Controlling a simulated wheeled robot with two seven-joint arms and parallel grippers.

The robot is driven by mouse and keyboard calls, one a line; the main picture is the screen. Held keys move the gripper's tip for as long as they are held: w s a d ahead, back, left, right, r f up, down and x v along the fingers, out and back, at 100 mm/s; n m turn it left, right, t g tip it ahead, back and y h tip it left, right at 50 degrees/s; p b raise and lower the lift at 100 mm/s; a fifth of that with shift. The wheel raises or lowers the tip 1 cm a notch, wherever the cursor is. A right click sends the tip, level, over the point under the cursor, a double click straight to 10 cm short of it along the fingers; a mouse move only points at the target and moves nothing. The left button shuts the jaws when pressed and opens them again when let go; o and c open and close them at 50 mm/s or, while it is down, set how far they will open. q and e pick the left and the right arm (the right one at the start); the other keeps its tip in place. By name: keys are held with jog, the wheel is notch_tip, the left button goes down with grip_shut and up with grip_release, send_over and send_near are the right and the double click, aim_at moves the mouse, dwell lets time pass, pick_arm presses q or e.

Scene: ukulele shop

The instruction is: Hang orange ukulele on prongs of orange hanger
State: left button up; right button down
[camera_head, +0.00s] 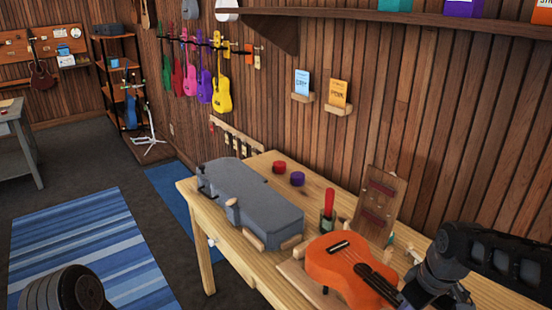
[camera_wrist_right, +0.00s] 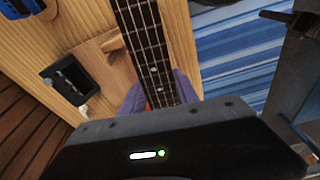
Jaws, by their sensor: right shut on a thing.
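The orange ukulele (camera_head: 330,265) lies face up at the near right of the wooden workbench, on or just above a pale wooden support; contact is unclear. Its dark neck points to the lower right. My right gripper (camera_head: 402,298) is shut on the neck. In the right wrist view, the fretboard (camera_wrist_right: 145,45) runs between the purple-grey finger pads of my right gripper (camera_wrist_right: 160,95). The orange hanger (camera_head: 249,47) appears on the back wall, right of the yellow ukulele (camera_head: 222,92); its prongs are small and look empty. My left gripper is out of view.
A grey ukulele case (camera_head: 250,198) fills the left of the workbench (camera_head: 215,240). A wooden rack (camera_head: 378,205) stands behind the ukulele. A shelf (camera_head: 400,16) juts from the wall. Floor is open left of the bench.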

aim_at(348, 301)
jog(key=w+a+f+m, duration=0.1)
jog(key=w+a+m, duration=0.1)
jog(key=a, duration=0.1)
jog(key=w+a+f+m, duration=0.1)
jog(key=w+a, duration=0.2)
jog(key=a, duration=0.1)
jog(key=w+a+f+m+h, duration=0.1)
jog(key=w+a+m, duration=0.1)
jog(key=w+a, duration=0.1)
jog(key=shift+a+f+m, duration=0.1)
jog(key=shift+a+m, duration=0.2)
jog(key=shift+a, duration=0.05)
jog(key=shift+s, duration=0.1)
